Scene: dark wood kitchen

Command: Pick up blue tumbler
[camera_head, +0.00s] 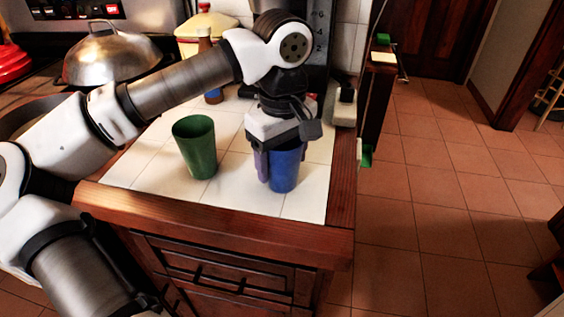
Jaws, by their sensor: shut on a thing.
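The blue tumbler (285,172) stands upright on the white tiled counter (236,197), near its front right corner. My gripper (275,170) points down over it and is shut on the tumbler. One finger shows along the tumbler's left side. The tumbler's rim is hidden behind the gripper. I cannot tell whether the tumbler's base touches the tiles.
A green tumbler (196,147) stands just left of my gripper. Behind are a brown bottle (207,60), a yellow-lidded container (207,27) and a dark appliance (318,40). A metal dome lid (105,53) sits on the stove. The counter's wooden edge (225,228) is in front.

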